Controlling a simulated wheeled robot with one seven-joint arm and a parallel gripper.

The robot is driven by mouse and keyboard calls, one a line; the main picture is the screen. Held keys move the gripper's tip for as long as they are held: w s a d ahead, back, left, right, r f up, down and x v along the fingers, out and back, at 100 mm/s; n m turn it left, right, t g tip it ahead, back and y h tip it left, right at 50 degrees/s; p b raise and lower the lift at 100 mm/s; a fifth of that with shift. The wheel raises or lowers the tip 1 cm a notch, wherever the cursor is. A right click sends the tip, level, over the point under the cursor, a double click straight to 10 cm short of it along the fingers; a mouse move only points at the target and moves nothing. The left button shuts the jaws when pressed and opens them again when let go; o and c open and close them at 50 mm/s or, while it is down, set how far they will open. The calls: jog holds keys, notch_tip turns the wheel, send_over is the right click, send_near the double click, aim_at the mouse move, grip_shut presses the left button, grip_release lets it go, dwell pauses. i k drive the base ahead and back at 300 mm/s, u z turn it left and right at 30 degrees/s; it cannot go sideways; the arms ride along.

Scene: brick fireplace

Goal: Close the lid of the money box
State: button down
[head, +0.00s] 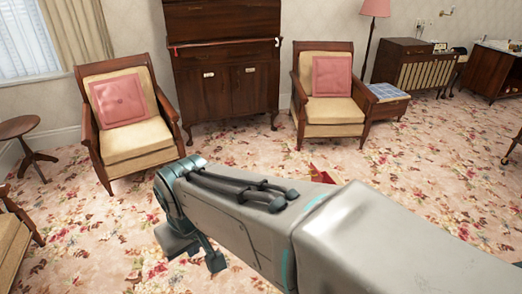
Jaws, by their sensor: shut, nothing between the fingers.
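A small red object (320,175) shows on the carpet just behind the upper edge of my arm. My arm hides most of it. It may be the money box, but I cannot tell, and I cannot make out a lid. My gripper (200,255) hangs at the far end of the arm, left of centre and low in the head view. It is shut and empty. It is well to the left of the red object in the picture and apart from it.
Armchairs with pink cushions (122,100) (332,77) stand either side of a dark wooden cabinet (222,88). A blue-topped side table (388,92) is at the right chair, a round table (20,127) at far left. Flowered carpet (440,160) is open at right.

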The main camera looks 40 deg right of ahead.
aim_at(314, 172)
jog(key=z, duration=0.7)
jog(key=i, duration=1.6)
jog(key=z, duration=0.8)
